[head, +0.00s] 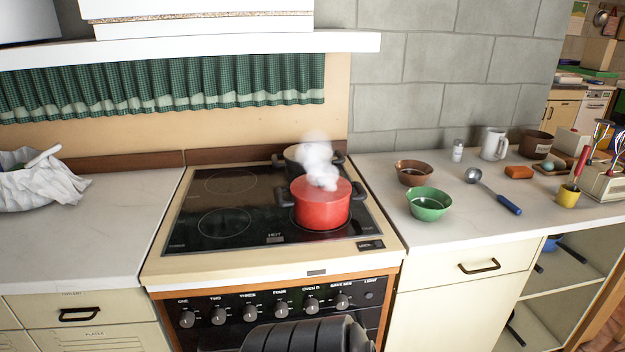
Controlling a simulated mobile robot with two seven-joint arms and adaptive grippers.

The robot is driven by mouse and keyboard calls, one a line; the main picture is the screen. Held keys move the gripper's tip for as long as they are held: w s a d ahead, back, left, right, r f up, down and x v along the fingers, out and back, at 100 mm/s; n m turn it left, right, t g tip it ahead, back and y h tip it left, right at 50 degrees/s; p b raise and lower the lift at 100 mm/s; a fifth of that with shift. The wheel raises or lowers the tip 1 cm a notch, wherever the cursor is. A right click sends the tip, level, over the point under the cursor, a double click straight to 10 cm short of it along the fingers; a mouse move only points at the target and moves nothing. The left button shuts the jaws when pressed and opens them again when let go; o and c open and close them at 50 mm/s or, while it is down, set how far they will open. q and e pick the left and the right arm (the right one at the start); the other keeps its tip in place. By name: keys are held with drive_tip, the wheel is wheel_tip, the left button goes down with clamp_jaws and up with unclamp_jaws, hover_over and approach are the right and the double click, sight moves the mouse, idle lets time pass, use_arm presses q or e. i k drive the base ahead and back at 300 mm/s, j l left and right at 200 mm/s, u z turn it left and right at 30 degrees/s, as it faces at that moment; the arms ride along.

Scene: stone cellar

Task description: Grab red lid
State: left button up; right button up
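A red pot (322,212) with dark side handles stands on the front right of the black glass cooktop (254,236). Its top (333,191) looks flat and red, like a red lid lying on it. White steam hides the middle of the top, so I cannot make out a knob. Neither of my grippers can be made out in the head view. A dark ribbed part, likely mine, shows at the bottom centre in front of the oven.
A dark pot (293,160) stands right behind the red pot. A green bowl (429,204), brown bowl (413,169) and ladle (492,190) are on the right counter. The left counter is mostly clear. A shelf (230,47) overhangs the back.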

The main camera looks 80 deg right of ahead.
sight(299, 189)
drive_tip(key=z, duration=3.45)
